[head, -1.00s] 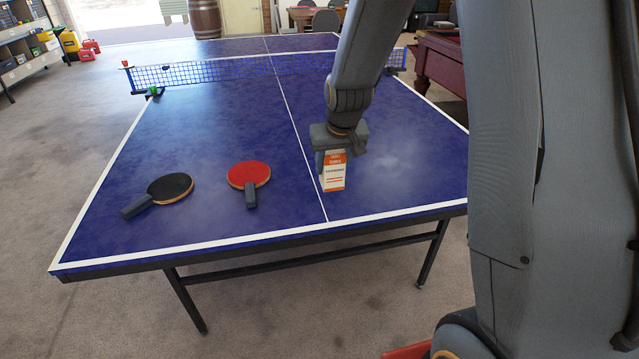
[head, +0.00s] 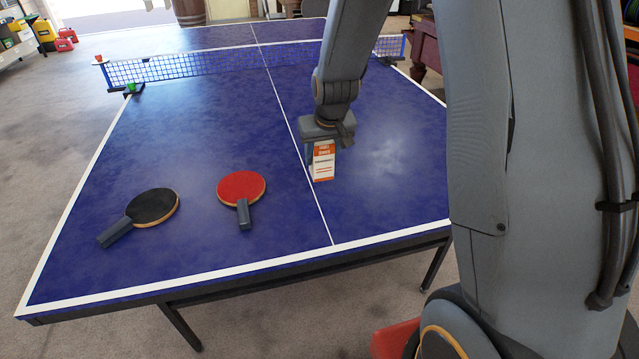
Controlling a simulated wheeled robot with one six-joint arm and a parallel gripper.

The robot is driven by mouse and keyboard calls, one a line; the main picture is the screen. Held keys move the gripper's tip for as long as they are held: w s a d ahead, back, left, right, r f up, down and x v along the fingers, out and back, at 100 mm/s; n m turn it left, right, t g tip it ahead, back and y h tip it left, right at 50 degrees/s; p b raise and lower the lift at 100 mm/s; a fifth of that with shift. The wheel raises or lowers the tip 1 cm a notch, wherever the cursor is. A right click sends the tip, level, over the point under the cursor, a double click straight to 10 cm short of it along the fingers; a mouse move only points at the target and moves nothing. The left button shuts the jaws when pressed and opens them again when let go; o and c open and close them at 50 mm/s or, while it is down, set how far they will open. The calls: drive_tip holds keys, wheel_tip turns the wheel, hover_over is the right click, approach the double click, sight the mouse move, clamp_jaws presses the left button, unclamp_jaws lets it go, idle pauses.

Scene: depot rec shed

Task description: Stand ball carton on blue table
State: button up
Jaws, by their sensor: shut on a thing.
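The ball carton (head: 323,166) is a small white and orange box, upright below my gripper, right of the white centre line. My gripper (head: 322,146) is shut on its upper part and points down. The blue table (head: 230,140) is a table-tennis table with white edge lines. The carton is over the near half of the table. I cannot tell whether its base touches the surface or is just above it. The gripper's fingers are partly hidden behind the palm and carton.
A red paddle (head: 241,188) and a black paddle (head: 152,207) lie on the table left of the carton. The net (head: 190,68) crosses the table behind. The table top to the right of the carton is clear.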

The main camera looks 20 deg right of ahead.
sight(322, 177)
wheel_tip(322, 177, down, 5)
drive_tip(key=shift+r+p, duration=0.2)
drive_tip(key=shift+p, duration=0.2)
drive_tip(key=shift+f+b, duration=0.5)
drive_tip(key=shift+f, duration=1.3)
drive_tip(key=shift+f, duration=0.2)
drive_tip(key=o, duration=1.1)
drive_tip(key=shift+r, duration=0.15)
drive_tip(key=shift+s+r, duration=0.1)
drive_tip(key=shift+r, duration=0.2)
drive_tip(key=v, duration=1.1)
drive_tip(key=shift+r+b, duration=0.1)
drive_tip(key=shift+b, duration=0.25)
drive_tip(key=s+g, duration=0.3)
drive_tip(key=s, duration=1.7)
drive_tip(key=shift+s+r+g, duration=0.4)
drive_tip(key=shift+r, duration=0.1)
